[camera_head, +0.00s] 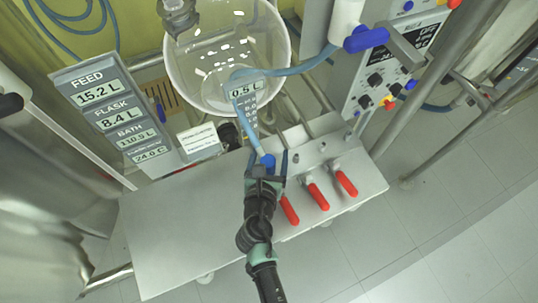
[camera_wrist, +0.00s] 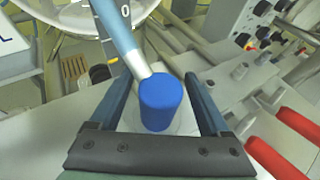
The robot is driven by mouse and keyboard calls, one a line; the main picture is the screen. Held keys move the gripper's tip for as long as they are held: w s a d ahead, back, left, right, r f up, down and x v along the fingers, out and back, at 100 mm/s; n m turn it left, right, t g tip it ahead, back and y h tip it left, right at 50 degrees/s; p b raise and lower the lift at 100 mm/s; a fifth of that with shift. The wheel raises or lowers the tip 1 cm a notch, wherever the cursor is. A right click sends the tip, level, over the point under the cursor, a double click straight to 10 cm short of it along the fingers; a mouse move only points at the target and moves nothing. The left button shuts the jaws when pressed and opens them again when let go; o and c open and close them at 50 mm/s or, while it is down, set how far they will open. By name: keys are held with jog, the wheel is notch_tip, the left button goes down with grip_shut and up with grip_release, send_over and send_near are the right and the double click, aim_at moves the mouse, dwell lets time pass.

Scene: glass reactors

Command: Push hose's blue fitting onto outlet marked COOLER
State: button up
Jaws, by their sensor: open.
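The hose (camera_head: 246,123) is pale blue and hangs down in front of the glass vessel. Its blue fitting (camera_head: 267,161) is at its lower end. My gripper (camera_head: 267,157) is open around the fitting, above the metal bench. In the wrist view the blue fitting (camera_wrist: 161,103) stands between my two fingers, with gaps on both sides. The hose (camera_wrist: 122,38) enters it from the upper left through a grey collar. Metal outlet stubs (camera_head: 296,157) stand on the bench right of my gripper. No COOLER marking is readable, and what lies under the fitting is hidden.
Several red-handled valves (camera_head: 317,195) line the bench's front right. A sign panel (camera_head: 112,112) stands at left, the round glass vessel (camera_head: 225,60) behind. A control box (camera_head: 392,70) and metal posts are at right. The bench's left part (camera_head: 175,225) is bare.

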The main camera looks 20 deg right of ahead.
jog(key=v, duration=1.3)
jog(key=shift+d, duration=0.1)
